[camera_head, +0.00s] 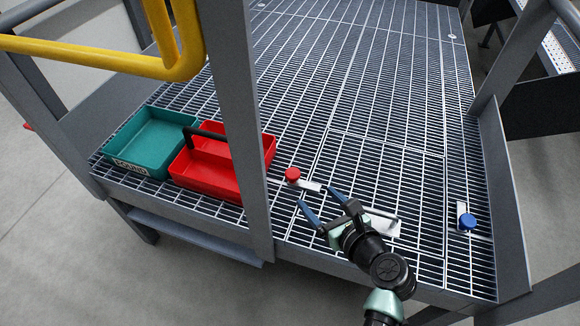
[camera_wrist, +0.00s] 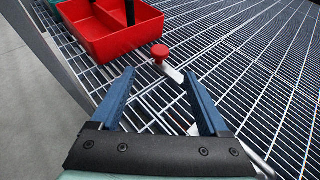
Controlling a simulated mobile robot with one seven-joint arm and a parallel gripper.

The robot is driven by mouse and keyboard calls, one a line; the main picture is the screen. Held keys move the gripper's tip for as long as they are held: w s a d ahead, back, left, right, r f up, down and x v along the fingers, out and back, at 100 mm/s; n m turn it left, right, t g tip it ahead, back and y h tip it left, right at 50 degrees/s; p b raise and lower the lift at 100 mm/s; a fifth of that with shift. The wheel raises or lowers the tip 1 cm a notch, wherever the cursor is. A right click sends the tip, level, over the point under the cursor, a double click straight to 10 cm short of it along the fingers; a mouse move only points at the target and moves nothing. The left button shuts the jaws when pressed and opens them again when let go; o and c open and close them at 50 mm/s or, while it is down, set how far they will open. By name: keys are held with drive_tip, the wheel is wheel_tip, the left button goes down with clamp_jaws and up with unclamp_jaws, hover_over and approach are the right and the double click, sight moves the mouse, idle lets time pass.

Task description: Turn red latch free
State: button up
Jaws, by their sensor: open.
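The red latch (camera_head: 293,175) has a round red knob with a short pale metal plate beside it, on the grating right of the red tray. It also shows in the wrist view (camera_wrist: 160,53), beyond my fingertips and between their lines. My gripper (camera_head: 317,197) is open and empty, its two blue fingers spread. In the head view it lies just below and right of the red knob, apart from it. The wrist view shows the gripper (camera_wrist: 158,74) with nothing between its fingers. A pale plate (camera_head: 382,222) lies partly hidden behind my gripper.
A red tray (camera_head: 187,179) with a black handle and a teal bin (camera_head: 150,143) stand at the left. A grey post (camera_head: 237,120) rises beside the red tray. A blue-knobbed latch (camera_head: 466,221) is at the right. A yellow rail (camera_head: 90,55) crosses upper left. The grating beyond is clear.

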sight(294, 175)
drive_tip(key=b+x, duration=0.6)
drive_tip(key=x, duration=0.6)
drive_tip(key=shift+a+f, duration=0.1)
drive_tip(key=shift+w+a+b, duration=0.1)
drive_tip(key=shift+w+b, duration=0.2)
drive_tip(key=shift+c, duration=0.2)
clamp_jaws()
idle(0.5)
